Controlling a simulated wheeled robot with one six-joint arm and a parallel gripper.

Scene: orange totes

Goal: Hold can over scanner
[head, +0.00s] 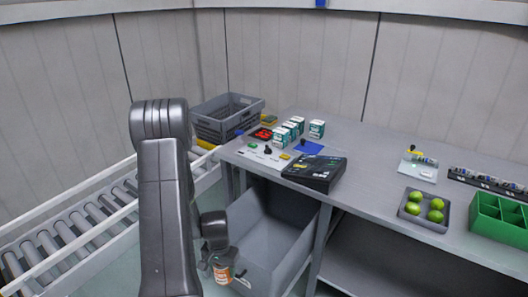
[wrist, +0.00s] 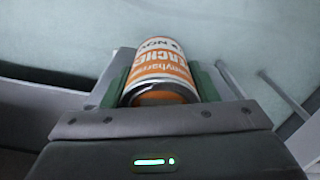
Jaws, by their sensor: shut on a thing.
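My gripper (head: 217,262) is low in the head view, in front of the grey bin and below the table top. It is shut on an orange and white can (head: 222,275). The can also shows in the wrist view (wrist: 160,72), lying between the two green-padded fingers, its printed label in sight and its dark end toward the camera. A flat black device (head: 315,173) lies near the table's front left edge and may be the scanner.
A grey bin (head: 262,245) stands below the table (head: 375,185). A roller conveyor (head: 80,225) runs at left, with a grey crate (head: 222,118) behind. Several small boxes (head: 316,128), a tray (head: 424,224) of green fruit and a green divided box (head: 498,215) stand on the table.

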